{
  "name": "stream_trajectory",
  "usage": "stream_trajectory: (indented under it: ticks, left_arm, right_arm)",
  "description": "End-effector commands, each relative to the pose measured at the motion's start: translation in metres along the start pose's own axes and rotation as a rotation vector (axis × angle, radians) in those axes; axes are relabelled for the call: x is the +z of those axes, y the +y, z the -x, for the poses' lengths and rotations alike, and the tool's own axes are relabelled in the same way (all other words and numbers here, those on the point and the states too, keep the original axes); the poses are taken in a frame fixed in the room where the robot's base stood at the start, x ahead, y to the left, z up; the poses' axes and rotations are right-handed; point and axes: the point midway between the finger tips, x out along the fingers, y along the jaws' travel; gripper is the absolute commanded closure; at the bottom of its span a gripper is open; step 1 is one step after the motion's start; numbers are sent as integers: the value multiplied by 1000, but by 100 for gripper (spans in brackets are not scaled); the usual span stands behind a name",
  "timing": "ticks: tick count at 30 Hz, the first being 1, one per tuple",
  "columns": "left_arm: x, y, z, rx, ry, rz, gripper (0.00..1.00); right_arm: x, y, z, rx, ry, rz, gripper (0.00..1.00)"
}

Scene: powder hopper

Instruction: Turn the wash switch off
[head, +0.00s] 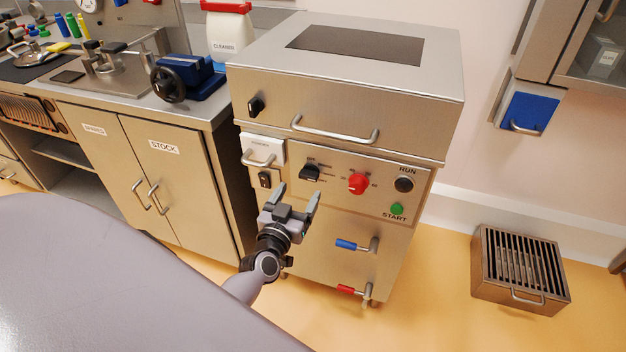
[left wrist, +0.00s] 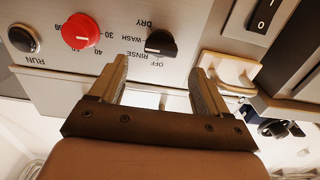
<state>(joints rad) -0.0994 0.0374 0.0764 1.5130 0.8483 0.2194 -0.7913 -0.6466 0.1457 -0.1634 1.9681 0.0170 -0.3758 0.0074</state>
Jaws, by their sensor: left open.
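The wash switch is a black rotary knob (head: 310,172) on the front panel of the steel machine. It also shows in the left wrist view (left wrist: 160,43), upside down, ringed by the labels OFF, RINSE, WASH and DRY. Its bar lies roughly sideways there, seemingly toward WASH; its exact setting is hard to read. My left gripper (head: 296,195) is open and empty, just in front of and below the knob. In the left wrist view its fingers (left wrist: 160,66) are spread to either side below the knob, apart from it. My right gripper is not in view.
A red dial (head: 357,184), black RUN button (head: 403,185) and green START button (head: 397,209) sit right of the knob. A rocker switch (head: 265,180) and white drawer (head: 263,150) are on its left. Blue (head: 347,244) and red (head: 346,289) valve handles project below.

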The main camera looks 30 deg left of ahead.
Motion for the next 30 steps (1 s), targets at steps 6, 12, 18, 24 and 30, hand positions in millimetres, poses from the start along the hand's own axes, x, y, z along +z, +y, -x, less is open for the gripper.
stream_trajectory:
  ticks: [6, 12, 18, 24, 30]
  left_arm:
    - [0, 0, -31, 0, 3, 0, 23]
    - [0, 0, -54, 0, 2, 0, 23]
    - [0, 0, -63, 0, 1, 0, 23]
    - [0, 0, -64, 1, 0, 0, 23]
    - [0, 0, -64, 1, 0, 0, 69]
  right_arm:
    - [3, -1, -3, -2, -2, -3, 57]
    - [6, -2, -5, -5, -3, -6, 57]
    - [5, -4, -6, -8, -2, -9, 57]
    - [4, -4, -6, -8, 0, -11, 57]
    - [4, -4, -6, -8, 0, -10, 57]
